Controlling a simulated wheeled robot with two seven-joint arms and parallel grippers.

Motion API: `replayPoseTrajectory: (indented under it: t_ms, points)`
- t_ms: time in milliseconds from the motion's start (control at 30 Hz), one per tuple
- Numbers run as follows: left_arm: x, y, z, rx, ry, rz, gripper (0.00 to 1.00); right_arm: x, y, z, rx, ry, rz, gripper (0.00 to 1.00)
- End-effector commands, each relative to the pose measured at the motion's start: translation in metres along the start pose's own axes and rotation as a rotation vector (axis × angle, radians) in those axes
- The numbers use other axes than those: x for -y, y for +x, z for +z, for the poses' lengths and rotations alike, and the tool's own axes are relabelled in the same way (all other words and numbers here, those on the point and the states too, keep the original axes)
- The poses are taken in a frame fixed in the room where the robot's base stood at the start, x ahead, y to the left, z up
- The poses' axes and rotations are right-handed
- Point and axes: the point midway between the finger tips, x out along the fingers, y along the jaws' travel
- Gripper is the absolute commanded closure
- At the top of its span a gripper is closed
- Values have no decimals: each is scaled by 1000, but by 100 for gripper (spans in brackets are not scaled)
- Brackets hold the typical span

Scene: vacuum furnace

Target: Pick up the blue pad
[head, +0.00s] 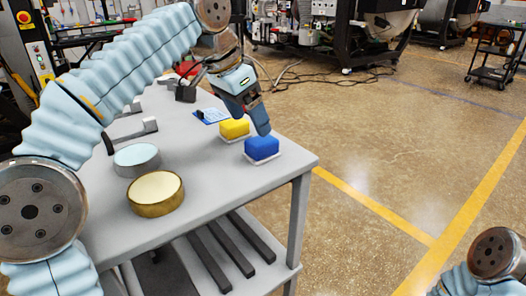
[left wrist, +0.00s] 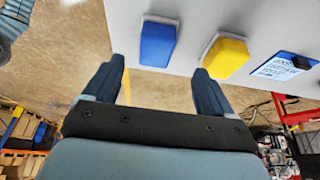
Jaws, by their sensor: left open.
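The blue pad (head: 262,148) sits on a white base near the right front corner of the grey table. It also shows in the left wrist view (left wrist: 158,43), near the table's edge. My left gripper (head: 250,122) is open and empty, just above and slightly behind the blue pad in the head view. In the left wrist view, the blue pad appears between the lines of my two spread fingers (left wrist: 160,68), nearer the left finger. One fingertip overlaps the top of the pad in the head view, and I cannot tell whether it touches.
A yellow pad (head: 235,128) stands close beside the blue one. A blue card (head: 211,116) lies behind it. A gold-rimmed disc (head: 155,193) and a silver-rimmed disc (head: 137,157) are on the grey table (head: 226,182). The floor to the right is open.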

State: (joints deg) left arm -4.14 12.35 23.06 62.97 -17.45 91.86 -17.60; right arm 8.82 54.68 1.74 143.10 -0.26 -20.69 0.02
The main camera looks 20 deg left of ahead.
Motion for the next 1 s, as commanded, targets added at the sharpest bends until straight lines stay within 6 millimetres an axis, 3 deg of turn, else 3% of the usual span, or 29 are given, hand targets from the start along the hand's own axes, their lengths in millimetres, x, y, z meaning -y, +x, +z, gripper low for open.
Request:
replayPoseTrajectory:
  t_ms: [33, 267, 533, 833, 1000]
  points:
    - [0, 11, 1, 1, 0, 0, 15, -2, 5, 0, 0, 1, 0, 57]
    - [-1, 31, 0, 1, 0, 0, 15, -4, 8, 0, -1, 1, 1, 57]
    - [-6, 71, -2, 1, 0, 0, 15, -8, 17, 0, -2, 3, 2, 57]
    - [-5, 76, -3, -1, 0, 0, 15, -8, 17, 0, -3, 3, 2, 57]
    - [-5, 76, -3, -1, 0, 0, 41, -8, 17, 0, -3, 3, 2, 57]
